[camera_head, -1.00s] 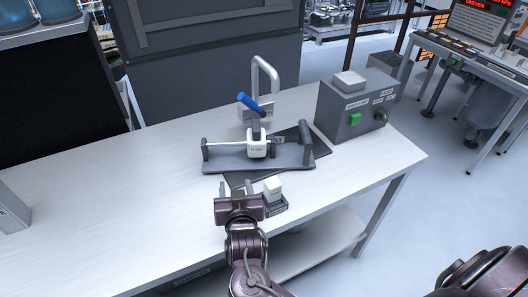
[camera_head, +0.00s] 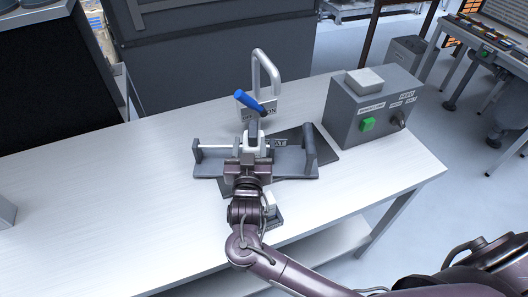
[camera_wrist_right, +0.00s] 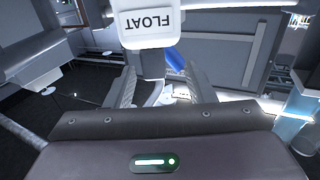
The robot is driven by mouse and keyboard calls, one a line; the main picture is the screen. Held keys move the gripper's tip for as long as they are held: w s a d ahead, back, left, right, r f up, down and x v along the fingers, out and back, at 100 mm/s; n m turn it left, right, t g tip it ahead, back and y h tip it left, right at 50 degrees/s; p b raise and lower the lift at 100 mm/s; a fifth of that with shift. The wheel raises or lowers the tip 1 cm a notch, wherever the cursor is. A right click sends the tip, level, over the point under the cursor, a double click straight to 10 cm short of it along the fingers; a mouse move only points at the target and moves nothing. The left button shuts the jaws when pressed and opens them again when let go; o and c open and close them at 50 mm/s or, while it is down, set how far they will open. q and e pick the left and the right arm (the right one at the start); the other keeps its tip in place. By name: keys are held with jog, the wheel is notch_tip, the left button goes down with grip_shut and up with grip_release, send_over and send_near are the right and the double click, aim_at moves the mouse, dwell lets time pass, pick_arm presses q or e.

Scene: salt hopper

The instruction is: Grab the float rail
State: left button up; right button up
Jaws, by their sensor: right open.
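The float rail (camera_head: 210,167) is a grey base on the table with an end post at each side and a thin rod between. A white block sits on it, lettered FLOAT in the right wrist view (camera_wrist_right: 147,24), with a dark upright handle (camera_head: 253,131). My right gripper (camera_head: 247,164) is over the front middle of the rail in the head view and hides part of the block and base. Its fingers (camera_wrist_right: 161,88) are apart and empty. The block is ahead of them, near the gap; I cannot tell whether they touch it. My left gripper is not in view.
A blue lever (camera_head: 246,101) and a bent grey pipe (camera_head: 267,68) stand behind the rail. A grey control box (camera_head: 365,110) with a green button is at the right. A small white block (camera_head: 270,203) sits near the front edge, beside my arm.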

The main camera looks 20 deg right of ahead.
aim_at(253, 121)
jog(key=shift+w+d+r+p, duration=0.25)
jog(key=shift+w+p, duration=0.1)
jog(key=shift+w, duration=0.1)
jog(key=shift+w+d+r+p, duration=0.15)
jog(key=shift+w+d+p, duration=0.15)
jog(key=shift+w, duration=0.15)
jog(key=p+x, duration=0.1)
jog(key=x, duration=0.1)
jog(key=shift+w+d+f, duration=0.15)
jog(key=shift+w+d, duration=0.05)
jog(key=shift+d, duration=0.05)
jog(key=shift+w+d+f, duration=0.1)
jog(key=shift+w+d, duration=0.05)
jog(key=shift+w, duration=0.2)
jog(key=shift+w+f, duration=0.1)
jog(key=c, duration=0.9)
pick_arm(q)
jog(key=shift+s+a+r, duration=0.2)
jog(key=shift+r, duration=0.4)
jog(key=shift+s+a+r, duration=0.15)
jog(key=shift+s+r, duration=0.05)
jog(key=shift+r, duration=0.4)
pick_arm(e)
grip_shut()
